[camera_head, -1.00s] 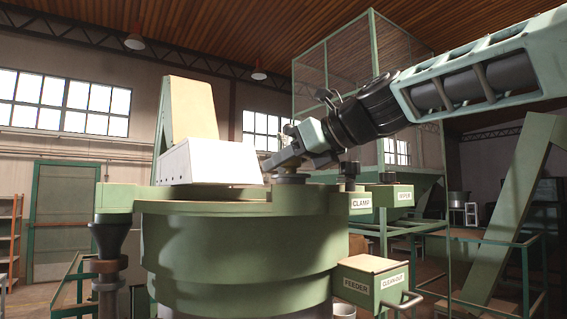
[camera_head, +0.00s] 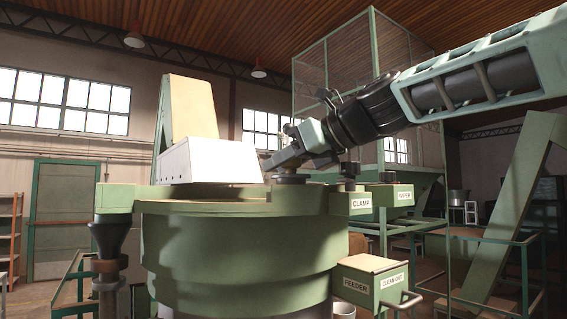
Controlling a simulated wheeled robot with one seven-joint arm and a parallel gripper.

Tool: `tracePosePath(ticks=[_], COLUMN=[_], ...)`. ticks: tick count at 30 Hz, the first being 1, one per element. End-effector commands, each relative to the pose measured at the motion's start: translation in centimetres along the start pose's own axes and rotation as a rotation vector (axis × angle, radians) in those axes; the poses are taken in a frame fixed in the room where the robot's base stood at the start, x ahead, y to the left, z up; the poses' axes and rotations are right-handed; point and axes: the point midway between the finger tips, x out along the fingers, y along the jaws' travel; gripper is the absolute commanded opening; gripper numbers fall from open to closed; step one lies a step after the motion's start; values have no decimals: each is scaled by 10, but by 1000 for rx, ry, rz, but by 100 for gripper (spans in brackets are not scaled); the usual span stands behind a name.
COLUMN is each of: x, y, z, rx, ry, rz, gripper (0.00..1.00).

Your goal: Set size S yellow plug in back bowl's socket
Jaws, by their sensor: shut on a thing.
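My gripper (camera_head: 279,160) reaches in from the right, tilted downward, over the top of the large green round bowl machine (camera_head: 225,255). Its fingertips are just right of a white box-shaped cover (camera_head: 203,162) and above the rim. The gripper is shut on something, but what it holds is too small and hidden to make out. A dark round knob-like part (camera_head: 291,178) sits on the rim just below the gripper. I cannot make out a yellow plug or a socket. The inside of the bowl is hidden by its rim and the white cover.
Labelled green blocks, CLAMP (camera_head: 360,202) and WIPER (camera_head: 403,194), stick out at the rim's right. A FEEDER/CLEANOUT drawer box (camera_head: 369,280) juts out below. A green frame with a hopper (camera_head: 365,110) stands behind. A dark funnel-shaped part (camera_head: 110,240) hangs at left.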

Motion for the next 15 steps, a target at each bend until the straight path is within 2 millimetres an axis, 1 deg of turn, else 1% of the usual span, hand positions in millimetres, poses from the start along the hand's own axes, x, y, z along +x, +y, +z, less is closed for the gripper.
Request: tracePosePath(ticks=[15], x=[4], y=[0], z=[-9], rx=[0], ry=[-1], rz=[0], gripper=[5])
